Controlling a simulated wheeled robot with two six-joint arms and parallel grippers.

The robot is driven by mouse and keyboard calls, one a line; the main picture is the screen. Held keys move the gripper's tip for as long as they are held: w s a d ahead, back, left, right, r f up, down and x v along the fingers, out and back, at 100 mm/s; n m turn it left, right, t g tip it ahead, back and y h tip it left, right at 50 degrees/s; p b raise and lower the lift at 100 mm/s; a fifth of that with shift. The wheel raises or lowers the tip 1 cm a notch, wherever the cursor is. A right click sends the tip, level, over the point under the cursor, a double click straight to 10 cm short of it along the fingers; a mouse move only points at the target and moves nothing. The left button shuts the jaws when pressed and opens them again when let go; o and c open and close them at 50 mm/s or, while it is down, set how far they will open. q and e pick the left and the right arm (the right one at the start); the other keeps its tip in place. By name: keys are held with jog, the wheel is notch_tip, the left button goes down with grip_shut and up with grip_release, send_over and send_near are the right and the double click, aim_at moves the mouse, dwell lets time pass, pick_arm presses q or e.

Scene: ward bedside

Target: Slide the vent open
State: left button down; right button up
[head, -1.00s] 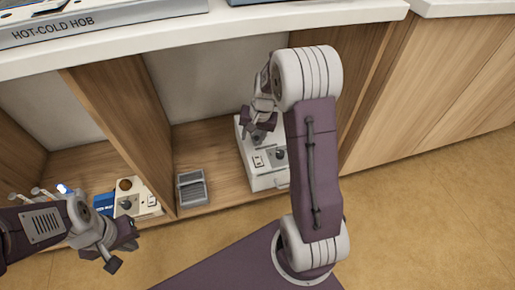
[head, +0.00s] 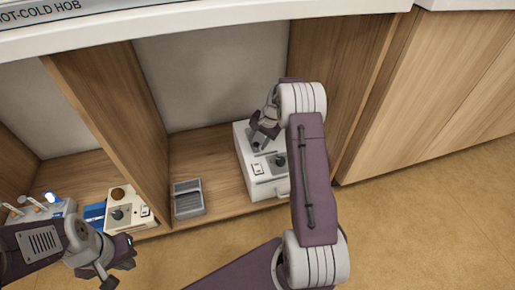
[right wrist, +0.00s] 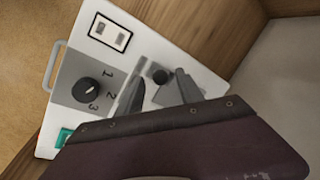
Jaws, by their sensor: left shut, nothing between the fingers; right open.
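A white appliance (head: 255,190) stands in the right-hand shelf bay. In the right wrist view its panel (right wrist: 112,52) carries a small round black knob (right wrist: 160,75), which looks like a slider, on a grey patch. Which part is the vent is not labelled. My right gripper (head: 258,142) is over the far part of the appliance's top. In the right wrist view its two fingers (right wrist: 160,90) are apart, with the knob between them; I cannot tell whether they touch it. My left gripper (head: 122,268) is shut and empty in front of the shelf at lower left.
The panel also has a dial (right wrist: 87,91) marked 1 to 3, a rocker switch (right wrist: 110,33) and a green part (right wrist: 64,137). A beige dial unit (head: 126,208) is beyond the wooden divider (head: 112,120).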

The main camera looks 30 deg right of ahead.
jog(key=shift+w+a+f, duration=0.1)
jog(key=shift+w+f, duration=0.05)
jog(key=shift+f, duration=0.4)
jog(key=shift+r, duration=0.2)
grip_shut()
dwell(0.8)
